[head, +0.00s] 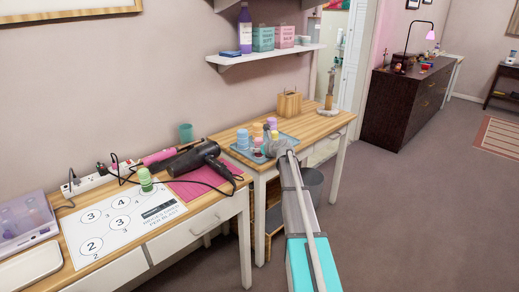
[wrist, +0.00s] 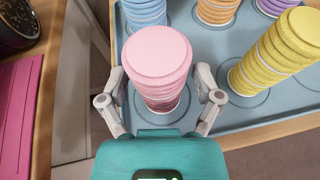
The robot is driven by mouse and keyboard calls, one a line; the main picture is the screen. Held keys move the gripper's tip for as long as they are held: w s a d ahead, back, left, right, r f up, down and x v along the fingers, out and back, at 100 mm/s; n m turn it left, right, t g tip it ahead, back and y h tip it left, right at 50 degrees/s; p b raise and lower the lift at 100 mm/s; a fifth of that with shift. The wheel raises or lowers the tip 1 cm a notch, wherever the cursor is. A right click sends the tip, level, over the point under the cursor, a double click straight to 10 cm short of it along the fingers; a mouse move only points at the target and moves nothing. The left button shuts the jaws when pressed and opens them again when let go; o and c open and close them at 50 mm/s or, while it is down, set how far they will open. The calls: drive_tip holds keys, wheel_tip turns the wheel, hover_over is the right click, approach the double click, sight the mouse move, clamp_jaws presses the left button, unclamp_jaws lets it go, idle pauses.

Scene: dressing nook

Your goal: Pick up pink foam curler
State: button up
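The pink foam curler (wrist: 158,62), a ribbed upright cylinder, stands on the blue-grey tray (wrist: 208,52) in the wrist view. My gripper (wrist: 161,98) is open around it, one finger on each side. Narrow gaps seem to show between the fingers and the curler, and I cannot see firm contact. In the head view, my arm reaches over the tray on the wooden table, and my gripper (head: 272,148) is among the curlers, too small to read there.
A yellow curler (wrist: 276,52) stands close on the right. Blue (wrist: 145,10), orange (wrist: 216,10) and purple (wrist: 272,6) curlers stand behind. A hair dryer (head: 198,157) and pink mat (head: 200,181) lie left.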

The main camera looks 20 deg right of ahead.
sight(261, 141)
drive_tip(key=c, duration=0.8)
drive_tip(key=shift+o, duration=0.2)
drive_tip(key=shift+r, duration=0.1)
wheel_tip(261, 141, up, 3)
drive_tip(key=p, duration=0.3)
drive_tip(key=shift+w+d+r+p+v, duration=0.25)
drive_tip(key=shift+r+p+v, duration=0.3)
drive_tip(key=shift+p+v, duration=1.65)
drive_tip(key=shift+w+d+r+p+v, duration=0.15)
drive_tip(key=shift+w+r+p+v, duration=0.65)
drive_tip(key=shift+v, duration=2.55)
drive_tip(key=shift+s+d+r+p+v, duration=0.2)
drive_tip(key=shift+r+p+v, duration=0.15)
drive_tip(key=shift+p+v, duration=2.05)
drive_tip(key=shift+s+d+r+b, duration=0.1)
drive_tip(key=shift+s+r+b, duration=0.05)
drive_tip(key=shift+s+b, duration=0.25)
